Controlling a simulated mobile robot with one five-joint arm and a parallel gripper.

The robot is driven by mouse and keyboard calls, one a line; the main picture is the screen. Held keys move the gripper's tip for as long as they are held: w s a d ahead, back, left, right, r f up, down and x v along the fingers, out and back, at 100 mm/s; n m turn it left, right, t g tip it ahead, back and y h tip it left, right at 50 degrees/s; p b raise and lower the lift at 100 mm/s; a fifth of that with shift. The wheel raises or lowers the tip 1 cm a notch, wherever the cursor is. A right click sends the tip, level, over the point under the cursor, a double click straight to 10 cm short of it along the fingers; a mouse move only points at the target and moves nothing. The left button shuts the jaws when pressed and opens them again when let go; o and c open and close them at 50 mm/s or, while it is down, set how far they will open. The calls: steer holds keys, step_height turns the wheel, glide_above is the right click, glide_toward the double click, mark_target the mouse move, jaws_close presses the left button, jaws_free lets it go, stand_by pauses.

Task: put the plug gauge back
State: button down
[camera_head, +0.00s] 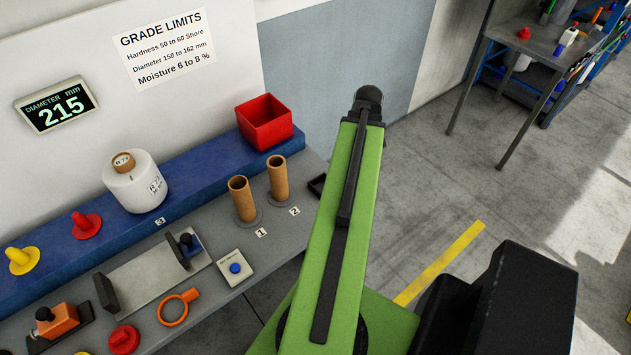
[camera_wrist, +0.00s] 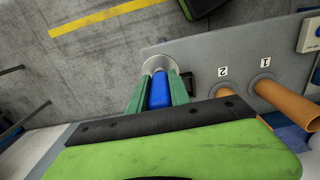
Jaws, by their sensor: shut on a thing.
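The plug gauge (camera_wrist: 160,91) shows in the wrist view as a blue handle with a round silver end (camera_wrist: 157,65). My gripper (camera_wrist: 158,88) is shut on the blue handle, one green finger on each side. The silver end points away from my gripper, over or beside the corner of the grey bench; its height is unclear. A small black holder (camera_head: 317,185) sits at the bench's right end in the head view, partly behind my arm. A dark piece beside the right finger in the wrist view may be the same holder. In the head view my arm hides the gripper and gauge.
Two brown tubes (camera_head: 243,199) (camera_head: 278,179) stand at marks 1 and 2 on the grey bench (camera_head: 255,299), close to the holder. A white bobbin (camera_head: 136,186) and red bin (camera_head: 265,122) sit on the blue ledge. An orange ring (camera_head: 174,309) lies on the bench.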

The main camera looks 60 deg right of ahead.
steer(key=w+f+b, duration=0.5)
steer(key=w, duration=0.1)
steer(key=w+f+b, duration=0.6)
steer(key=shift+a+f, duration=0.2)
steer(key=shift+f, duration=0.05)
steer(key=shift+r+p, duration=0.25)
steer(key=shift+p, duration=0.05)
steer(key=shift+f, duration=0.15)
steer(key=c, duration=1.2)
jaws_free()
